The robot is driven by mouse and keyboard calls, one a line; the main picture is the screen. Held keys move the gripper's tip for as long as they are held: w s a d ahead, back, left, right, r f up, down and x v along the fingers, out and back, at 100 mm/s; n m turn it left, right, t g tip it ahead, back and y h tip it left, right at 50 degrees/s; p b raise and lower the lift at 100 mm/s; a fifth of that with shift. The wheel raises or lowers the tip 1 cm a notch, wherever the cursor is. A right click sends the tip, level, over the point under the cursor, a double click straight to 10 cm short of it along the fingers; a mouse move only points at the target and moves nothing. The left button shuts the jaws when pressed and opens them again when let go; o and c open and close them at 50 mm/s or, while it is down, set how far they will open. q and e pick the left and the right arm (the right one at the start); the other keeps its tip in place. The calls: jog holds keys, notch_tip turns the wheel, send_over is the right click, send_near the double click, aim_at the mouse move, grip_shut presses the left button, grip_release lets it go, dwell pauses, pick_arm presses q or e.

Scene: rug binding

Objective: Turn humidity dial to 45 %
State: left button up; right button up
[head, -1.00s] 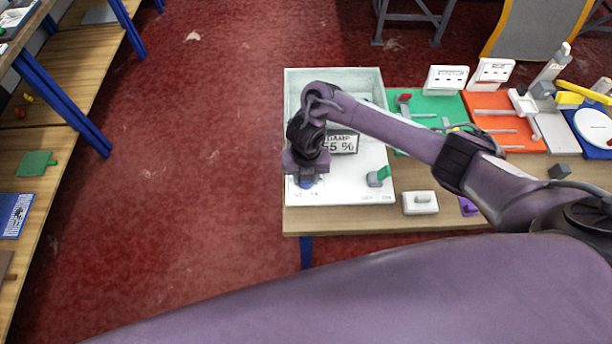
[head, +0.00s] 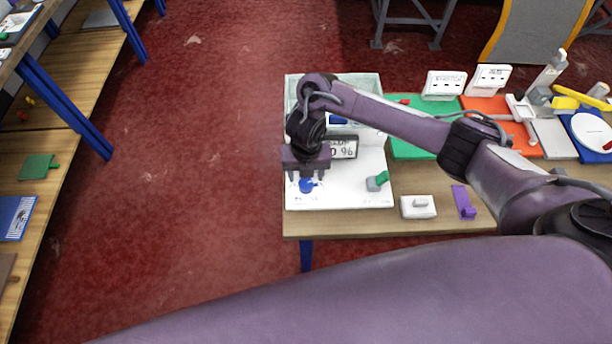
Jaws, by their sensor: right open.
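The humidity dial (head: 307,186) is a blue knob on the front left of a white panel (head: 345,198). My right gripper (head: 306,175) is open, pointing down just above and behind the dial, and the dial shows clear below the fingers. I cannot tell whether a fingertip touches it. The display (head: 345,148) is partly hidden by my right arm; only what looks like "0 %" shows. The dial's pointer is too small to read. My left gripper is not in view.
A grey switch with a green lever (head: 379,180) sits on the panel's right. A white switch block (head: 418,206) and a purple bracket (head: 463,202) lie on the wooden table nearby. Green (head: 412,148) and orange (head: 523,138) boards are behind. Red floor lies open to the left.

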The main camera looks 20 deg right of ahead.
aim_at(306, 183)
notch_tip(306, 183, up, 4)
jog(key=shift+f+p, duration=0.15)
jog(key=shift+p, duration=0.4)
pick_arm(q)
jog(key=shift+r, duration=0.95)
pick_arm(e)
jog(key=shift+f, duration=0.1)
